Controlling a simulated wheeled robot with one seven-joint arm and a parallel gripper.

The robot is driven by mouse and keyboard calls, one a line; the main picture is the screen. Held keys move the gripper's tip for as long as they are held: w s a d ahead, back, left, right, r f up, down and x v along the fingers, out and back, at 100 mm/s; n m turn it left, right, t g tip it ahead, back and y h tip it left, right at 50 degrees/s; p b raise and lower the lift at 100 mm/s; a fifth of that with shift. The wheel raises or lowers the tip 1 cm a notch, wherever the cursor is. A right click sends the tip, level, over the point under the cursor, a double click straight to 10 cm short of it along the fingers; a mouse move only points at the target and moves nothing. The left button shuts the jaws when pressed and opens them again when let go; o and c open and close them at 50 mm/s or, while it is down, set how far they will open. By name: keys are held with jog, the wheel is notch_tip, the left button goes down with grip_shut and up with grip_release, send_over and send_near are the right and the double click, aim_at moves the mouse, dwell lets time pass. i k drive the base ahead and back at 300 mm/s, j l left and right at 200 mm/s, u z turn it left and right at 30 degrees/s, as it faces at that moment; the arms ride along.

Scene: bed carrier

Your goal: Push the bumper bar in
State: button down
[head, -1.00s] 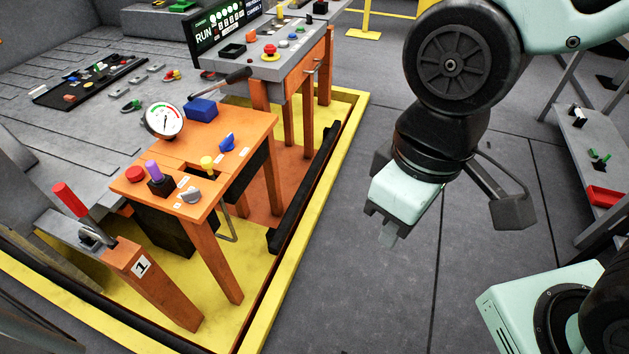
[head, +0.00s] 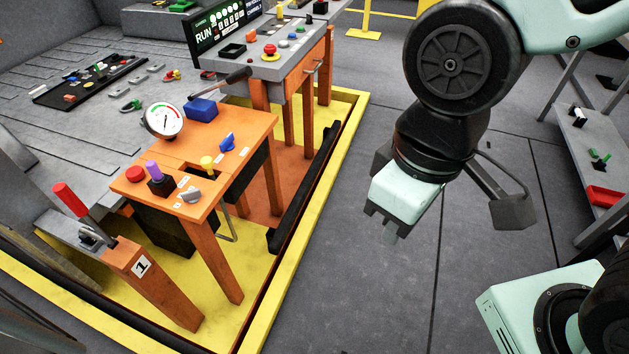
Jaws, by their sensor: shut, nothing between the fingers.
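A long black bar (head: 303,190), which looks like the bumper bar, runs along the inside of the yellow frame's right edge in the head view. Its near end stands beside the orange desk's legs. My gripper (head: 390,236) hangs over the grey floor to the right of the bar, pointing down. It is shut and empty, with a clear gap between it and the bar.
The yellow frame (head: 290,283) lies between the bar and the open floor. An orange control desk (head: 240,130) and a lever post (head: 150,280) stand inside it. Grey floor (head: 400,300) around my gripper is clear. A shelf with a red tray (head: 606,196) stands at right.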

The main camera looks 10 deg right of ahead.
aim_at(276, 242)
jog(key=i+l+z, duration=0.2)
jog(key=i+z, duration=0.25)
jog(key=i, duration=0.4)
jog(key=i+j+z, duration=0.1)
jog(key=i+z, duration=0.3)
jog(key=i, duration=0.4)
